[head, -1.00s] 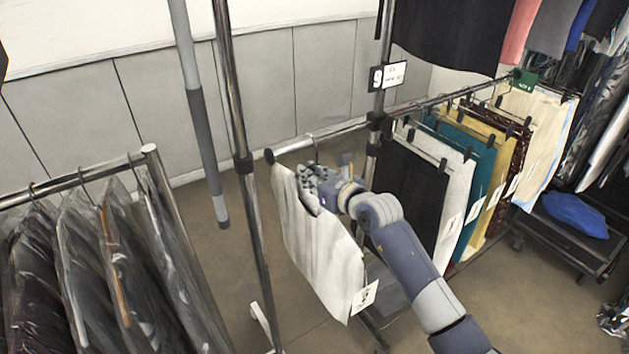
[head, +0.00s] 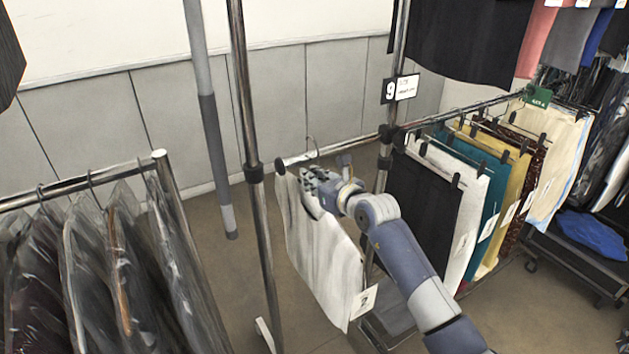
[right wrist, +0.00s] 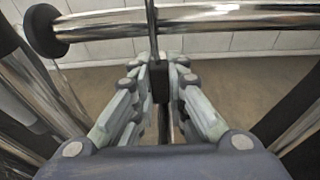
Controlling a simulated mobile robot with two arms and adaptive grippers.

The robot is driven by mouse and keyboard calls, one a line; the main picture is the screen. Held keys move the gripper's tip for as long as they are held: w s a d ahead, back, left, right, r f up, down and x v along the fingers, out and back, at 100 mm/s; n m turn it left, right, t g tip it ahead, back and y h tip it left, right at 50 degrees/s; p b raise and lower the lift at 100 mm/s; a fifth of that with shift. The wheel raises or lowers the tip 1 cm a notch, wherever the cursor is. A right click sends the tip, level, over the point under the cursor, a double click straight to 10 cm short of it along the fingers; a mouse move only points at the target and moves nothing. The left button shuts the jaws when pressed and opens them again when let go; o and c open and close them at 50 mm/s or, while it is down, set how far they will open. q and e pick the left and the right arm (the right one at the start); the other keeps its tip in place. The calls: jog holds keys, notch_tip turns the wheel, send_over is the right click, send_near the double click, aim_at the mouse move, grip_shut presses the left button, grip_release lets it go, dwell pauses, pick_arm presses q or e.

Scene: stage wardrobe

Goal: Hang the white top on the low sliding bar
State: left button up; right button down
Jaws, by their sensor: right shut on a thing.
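The white top (head: 325,262) hangs from a hanger, with a white tag at its lower right corner. My right gripper (head: 318,188) is shut on the hanger's dark stem (right wrist: 160,82), just above the top. The hanger's hook (head: 312,146) rises above the low sliding bar (head: 350,146) near its black-capped left end (head: 280,168). In the right wrist view the hook wire crosses in front of or over the bar (right wrist: 220,20). I cannot tell whether the hook rests on it. My left gripper is out of view.
Several clipped garments, the nearest a black one (head: 415,200), hang farther right on the bar. A chrome upright (head: 247,130) stands left of the top, beside a grey pole (head: 216,160). A rack of bagged clothes (head: 130,270) fills the lower left.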

jog(key=shift+f, duration=0.1)
dwell(0.3)
jog(key=shift+f+b, duration=1.1)
jog(key=shift+f, duration=0.45)
jog(key=c, duration=1.5)
grip_release()
jog(key=shift+f, duration=0.1)
